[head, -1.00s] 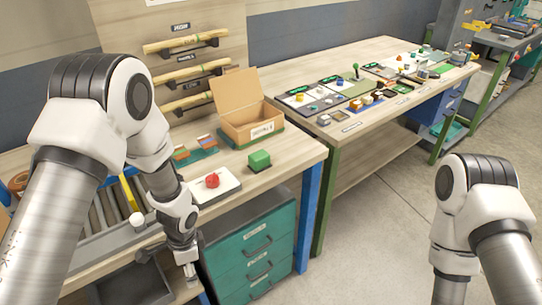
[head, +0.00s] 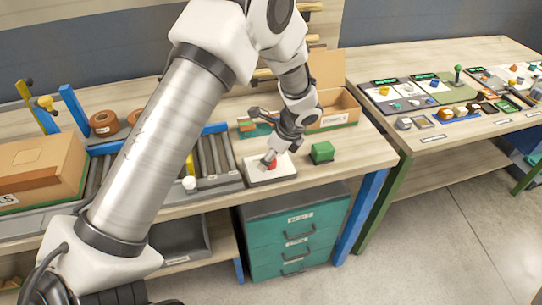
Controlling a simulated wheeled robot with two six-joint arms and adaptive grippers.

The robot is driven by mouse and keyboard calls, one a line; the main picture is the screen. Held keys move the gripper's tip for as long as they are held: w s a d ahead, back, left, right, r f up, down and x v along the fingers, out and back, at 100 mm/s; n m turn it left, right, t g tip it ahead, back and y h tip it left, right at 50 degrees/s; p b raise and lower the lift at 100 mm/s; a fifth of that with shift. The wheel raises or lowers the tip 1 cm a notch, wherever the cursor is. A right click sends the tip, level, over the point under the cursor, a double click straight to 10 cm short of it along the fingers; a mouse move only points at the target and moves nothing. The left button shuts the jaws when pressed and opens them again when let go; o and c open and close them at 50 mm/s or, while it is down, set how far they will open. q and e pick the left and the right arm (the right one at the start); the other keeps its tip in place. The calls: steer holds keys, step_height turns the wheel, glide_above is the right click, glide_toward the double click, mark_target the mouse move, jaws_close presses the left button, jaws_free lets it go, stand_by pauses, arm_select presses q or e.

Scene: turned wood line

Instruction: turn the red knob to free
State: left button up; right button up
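The red knob (head: 272,164) sits on a white plate (head: 284,176) on the wooden bench. My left gripper (head: 268,163) points down at the knob and covers part of it. Its fingertips are at the knob, but I cannot tell whether they are closed on it. The knob's marks and the way it points are hidden or too small to read. My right gripper is not in view.
A green block (head: 322,152) stands right of the plate. An open cardboard box (head: 338,108) is behind it. A roller conveyor (head: 212,160) and a white knob (head: 190,183) lie to the left. Teal drawers (head: 296,235) are below.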

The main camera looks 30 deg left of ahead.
arm_select(q)
steer(key=shift+w+a+f, duration=0.1)
steer(key=shift+w+f, duration=0.25)
steer(key=shift+f, duration=0.2)
steer(key=shift+w+a+f, duration=0.1)
steer(key=shift+w+f, duration=0.2)
steer(key=shift+f, duration=0.2)
steer(key=shift+s+r, duration=0.15)
steer(key=shift+s, duration=0.05)
steer(key=shift+s+r, duration=0.1)
steer(key=shift+s, duration=0.05)
steer(key=c, duration=1.1)
steer(key=shift+c, duration=0.3)
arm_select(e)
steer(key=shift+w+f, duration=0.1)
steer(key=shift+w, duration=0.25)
